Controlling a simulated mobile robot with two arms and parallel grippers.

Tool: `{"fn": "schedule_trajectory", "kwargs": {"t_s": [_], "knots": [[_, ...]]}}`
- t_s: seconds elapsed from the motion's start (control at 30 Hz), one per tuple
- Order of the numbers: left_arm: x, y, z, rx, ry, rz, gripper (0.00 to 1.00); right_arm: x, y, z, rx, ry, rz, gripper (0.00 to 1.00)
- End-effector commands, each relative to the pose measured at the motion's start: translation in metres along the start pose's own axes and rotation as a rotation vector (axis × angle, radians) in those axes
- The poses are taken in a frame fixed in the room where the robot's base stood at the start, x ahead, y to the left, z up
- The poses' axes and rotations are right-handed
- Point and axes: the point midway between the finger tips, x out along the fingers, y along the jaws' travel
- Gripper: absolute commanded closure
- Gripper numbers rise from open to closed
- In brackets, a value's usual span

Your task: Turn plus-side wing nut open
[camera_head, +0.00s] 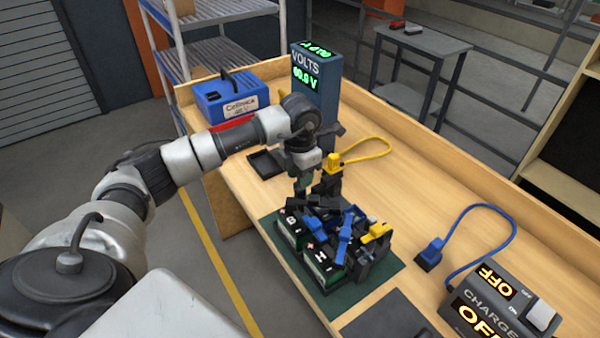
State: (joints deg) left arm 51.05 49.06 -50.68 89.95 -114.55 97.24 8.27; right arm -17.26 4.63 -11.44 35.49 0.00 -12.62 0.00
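A battery fixture with two dark green-black blocks (323,268) sits on a green mat (371,289) on the bench. Blue winged parts (344,237) and a yellow part (377,232) stand on its top. A small red plus mark shows on the front block, but I cannot tell which winged part is the plus-side wing nut. My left gripper (301,194) points down just above the far left end of the fixture. Its fingertips are small and dark against the fixture, so I cannot tell whether they are apart or touching anything. My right gripper is not in view.
A voltmeter (316,83) and a blue case (230,99) stand at the back. A yellow cable (372,143) lies behind the fixture. A blue cable (486,210) and a charger box (498,302) reading OFF are at the right. The bench middle right is clear.

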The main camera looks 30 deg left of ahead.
Motion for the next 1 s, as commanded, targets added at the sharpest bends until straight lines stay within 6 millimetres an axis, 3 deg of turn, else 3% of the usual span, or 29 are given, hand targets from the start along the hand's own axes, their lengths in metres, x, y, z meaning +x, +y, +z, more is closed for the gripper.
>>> {"fn": "schedule_trajectory", "kwargs": {"t_s": [0.4,0.43,0.63,1.0], "knots": [[0.0123,-0.0003,0.0,0.001,-0.001,0.0,0.67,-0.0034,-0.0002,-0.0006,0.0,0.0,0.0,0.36],[0.0122,-0.0003,0.0,0.001,-0.001,0.0,0.69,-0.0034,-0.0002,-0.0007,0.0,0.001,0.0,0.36],[0.0119,-0.0004,0.0001,0.001,-0.001,0.0,0.99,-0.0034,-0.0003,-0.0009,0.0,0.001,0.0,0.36],[0.0121,-0.0002,0.0001,-0.022,-0.001,0.0,1.0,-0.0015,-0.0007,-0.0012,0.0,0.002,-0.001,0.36]]}}
